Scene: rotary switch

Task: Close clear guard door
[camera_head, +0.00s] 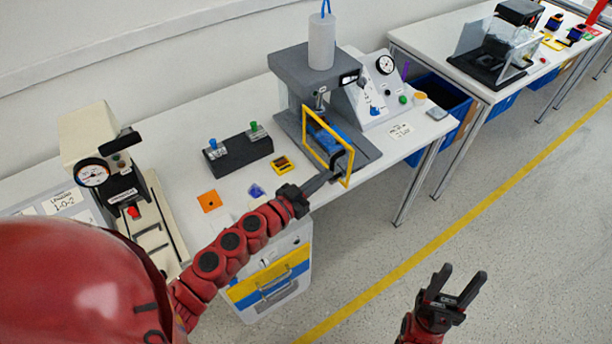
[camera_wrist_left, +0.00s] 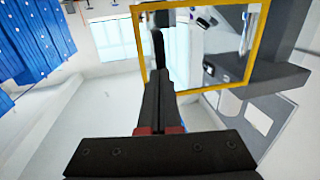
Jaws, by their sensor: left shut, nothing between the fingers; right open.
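The clear guard door has a yellow frame (camera_head: 308,133) and stands at the front of the grey press (camera_head: 300,68) on the table. The door is angled out from the press; a blue part (camera_head: 333,137) shows behind it. My left gripper (camera_head: 331,176) is shut with nothing in it, at the lower right of the door frame by its black handle (camera_head: 337,160). The left wrist view shows the yellow frame (camera_wrist_left: 206,91) just ahead of the shut fingers (camera_wrist_left: 158,85); contact cannot be told. My right gripper (camera_head: 459,286) is open and empty over the floor.
A black switch box (camera_head: 238,155) and small orange, purple and yellow pieces lie left of the press on the white table (camera_head: 190,130). A gauge panel (camera_head: 372,95) stands to its right. Open floor (camera_head: 500,220) lies in front.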

